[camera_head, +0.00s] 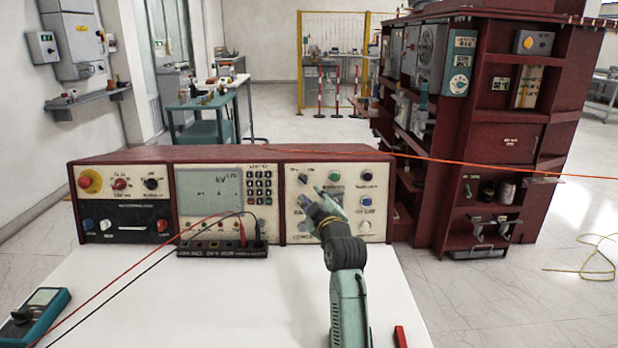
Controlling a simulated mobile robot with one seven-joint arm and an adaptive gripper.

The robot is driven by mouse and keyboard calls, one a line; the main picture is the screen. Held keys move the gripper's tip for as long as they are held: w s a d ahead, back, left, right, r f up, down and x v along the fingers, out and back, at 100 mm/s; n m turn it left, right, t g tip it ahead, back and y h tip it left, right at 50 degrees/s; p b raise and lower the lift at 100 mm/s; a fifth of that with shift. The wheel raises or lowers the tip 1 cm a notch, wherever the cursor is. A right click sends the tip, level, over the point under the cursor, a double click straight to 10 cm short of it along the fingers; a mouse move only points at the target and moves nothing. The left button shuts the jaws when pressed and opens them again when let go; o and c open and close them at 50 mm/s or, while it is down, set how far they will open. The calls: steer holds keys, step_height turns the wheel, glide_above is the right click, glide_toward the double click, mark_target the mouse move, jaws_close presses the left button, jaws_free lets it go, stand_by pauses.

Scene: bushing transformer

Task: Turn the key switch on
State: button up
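A control console (262,156) with a dark red casing stands at the back of a white table. Its right panel (378,195) has a small dark switch (303,178) at upper left, a green button (334,176) and a black knob (367,176). I cannot tell for sure which control is the key switch; the small dark switch may be it. My gripper (322,191) is in front of the right panel, just below and right of that switch. It hides some lower controls. Its fingers are too small to tell whether they are open, and contact with the panel is unclear.
A black terminal strip (222,250) with red and black leads lies before the console. A teal meter (38,312) is at the table's left, a red object (400,337) at its front right. The white tabletop (220,310) between is mostly clear.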

mark_target(304, 182)
steer(key=x, duration=0.9)
steer(key=shift+w+a, duration=0.2)
steer(key=shift+w, duration=0.1)
steer(key=shift+c, duration=0.5)
jaws_close()
